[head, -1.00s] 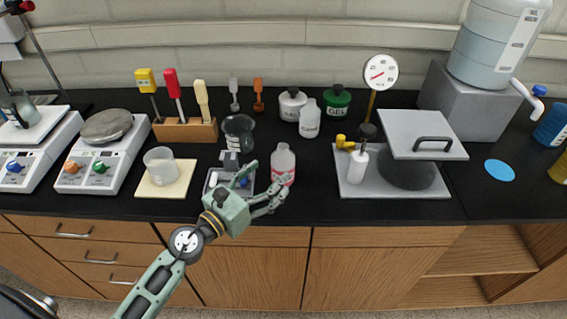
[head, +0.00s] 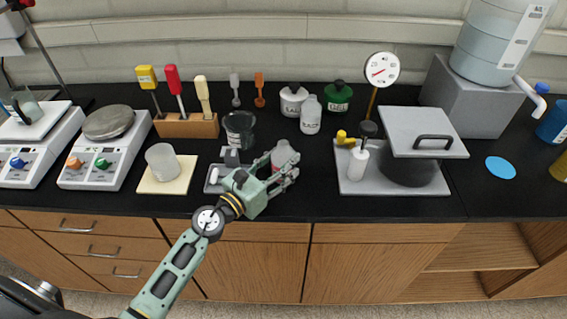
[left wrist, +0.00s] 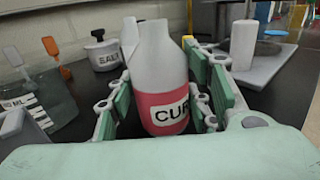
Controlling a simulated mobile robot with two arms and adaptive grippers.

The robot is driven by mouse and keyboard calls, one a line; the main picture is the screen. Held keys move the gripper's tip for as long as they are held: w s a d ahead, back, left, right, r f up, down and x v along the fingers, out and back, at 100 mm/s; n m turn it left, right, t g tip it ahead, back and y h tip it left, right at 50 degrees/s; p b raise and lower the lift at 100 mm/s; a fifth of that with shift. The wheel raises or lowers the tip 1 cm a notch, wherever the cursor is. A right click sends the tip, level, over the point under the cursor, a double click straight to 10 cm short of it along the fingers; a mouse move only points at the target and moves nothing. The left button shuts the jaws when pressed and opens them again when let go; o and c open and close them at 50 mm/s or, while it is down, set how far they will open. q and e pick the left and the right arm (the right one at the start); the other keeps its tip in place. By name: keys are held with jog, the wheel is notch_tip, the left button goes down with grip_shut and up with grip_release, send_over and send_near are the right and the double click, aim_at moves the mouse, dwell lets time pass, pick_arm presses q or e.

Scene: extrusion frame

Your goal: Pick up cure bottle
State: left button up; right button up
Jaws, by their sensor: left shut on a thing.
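The cure bottle (left wrist: 162,75) is white with a red band and a "CUR" label showing in the left wrist view. It stands upright between my left gripper's fingers. In the head view the cure bottle (head: 284,156) is near the front of the black bench, partly hidden by the gripper. My left gripper (head: 281,172) is shut on the bottle, with finger pads on both sides of it in the left wrist view (left wrist: 165,105). My right gripper is not in view.
A grey tray (head: 213,186) and a dark beaker (head: 239,129) are left of the bottle. A white bottle (head: 310,115) stands behind it. A grey plate (head: 352,187) with a lidded pot (head: 408,172) is to the right. Bench between bottle and plate is clear.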

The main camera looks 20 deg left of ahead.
aim_at(280, 152)
pick_arm(q)
jog(key=c, duration=0.4)
jog(key=shift+c, duration=0.4)
jog(key=shift+r+p, duration=0.6)
jog(key=shift+r, duration=0.2)
notch_tip(280, 152, up, 3)
jog(key=shift+f+p, duration=0.2)
jog(key=shift+p, duration=0.8)
jog(key=d+r+p, duration=0.2)
jog(key=shift+s+d+r+p, duration=0.2)
jog(key=shift+s+d+p, duration=0.1)
jog(key=shift+s+p, duration=0.05)
jog(key=s+d+r+p, duration=0.2)
jog(key=d+r, duration=0.2)
jog(key=d, duration=0.4)
jog(key=shift+s+d+r+p, duration=0.2)
jog(key=shift+d+p, duration=0.1)
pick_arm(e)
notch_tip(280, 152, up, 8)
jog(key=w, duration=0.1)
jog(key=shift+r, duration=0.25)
